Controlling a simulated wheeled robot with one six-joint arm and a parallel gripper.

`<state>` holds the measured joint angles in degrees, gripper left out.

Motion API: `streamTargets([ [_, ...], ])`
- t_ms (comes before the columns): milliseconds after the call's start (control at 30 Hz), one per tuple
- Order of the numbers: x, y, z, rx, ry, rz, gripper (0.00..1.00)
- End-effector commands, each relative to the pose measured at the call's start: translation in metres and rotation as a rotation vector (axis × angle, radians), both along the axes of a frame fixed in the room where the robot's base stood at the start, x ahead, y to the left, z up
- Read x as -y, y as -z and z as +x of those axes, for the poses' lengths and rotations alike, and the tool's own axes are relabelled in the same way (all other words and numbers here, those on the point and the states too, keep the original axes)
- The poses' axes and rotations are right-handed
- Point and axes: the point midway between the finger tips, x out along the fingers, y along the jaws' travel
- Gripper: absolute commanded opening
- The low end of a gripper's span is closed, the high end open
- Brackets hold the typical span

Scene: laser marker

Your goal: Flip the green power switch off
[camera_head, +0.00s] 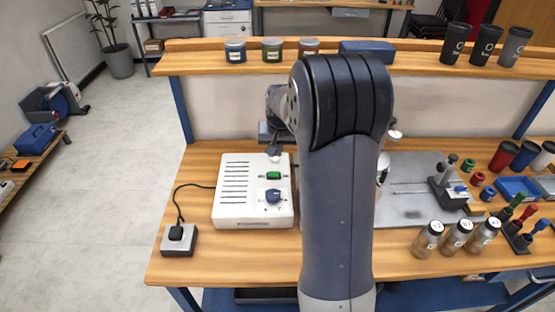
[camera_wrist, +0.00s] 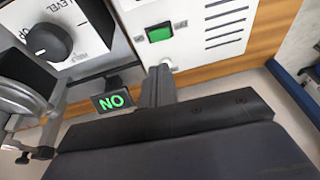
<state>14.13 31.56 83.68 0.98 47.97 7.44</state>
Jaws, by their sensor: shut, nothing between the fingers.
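The green power switch (camera_head: 273,175) sits in a dark frame on the top of a white box (camera_head: 225,205) with vent slots. In the wrist view the switch (camera_wrist: 160,34) shows plainly, bright green. My gripper (camera_wrist: 161,68) is shut and empty, with its tips a little short of the switch near the box's edge. They look apart from the switch. In the head view my arm crosses the middle and the gripper is hard to make out. Which way the switch is tilted is not clear.
A blue knob (camera_head: 273,195) stands just in front of the switch. The wrist view shows a dark level knob (camera_wrist: 48,42) and a lit green sign (camera_wrist: 113,100), upside down. A black plug sits in a socket block (camera_head: 178,243) at left. Bottles (camera_head: 458,236) stand at right.

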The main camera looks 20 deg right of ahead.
Motion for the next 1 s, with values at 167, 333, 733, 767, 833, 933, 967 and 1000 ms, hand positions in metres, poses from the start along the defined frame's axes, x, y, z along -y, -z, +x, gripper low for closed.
streamTargets([
  [167,-0.003,-0.028,-0.007,0.005,0.0,-0.001,0.0],
  [333,-0.004,-0.04,-0.011,0.002,0.0,-0.001,0.0],
  [733,-0.007,-0.045,-0.009,0.001,-0.002,0.0,0.0],
  [767,-0.009,-0.047,-0.009,0.001,-0.002,0.0,0.0],
  [833,-0.009,-0.045,-0.009,0.001,0.0,0.0,0.0],
  [933,-0.009,-0.045,-0.009,0.001,0.0,0.0,0.0],
  [967,-0.009,-0.045,-0.009,0.001,0.0,0.0,0.0],
  [1000,-0.009,-0.044,-0.009,0.0,0.0,0.0,0.0],
])
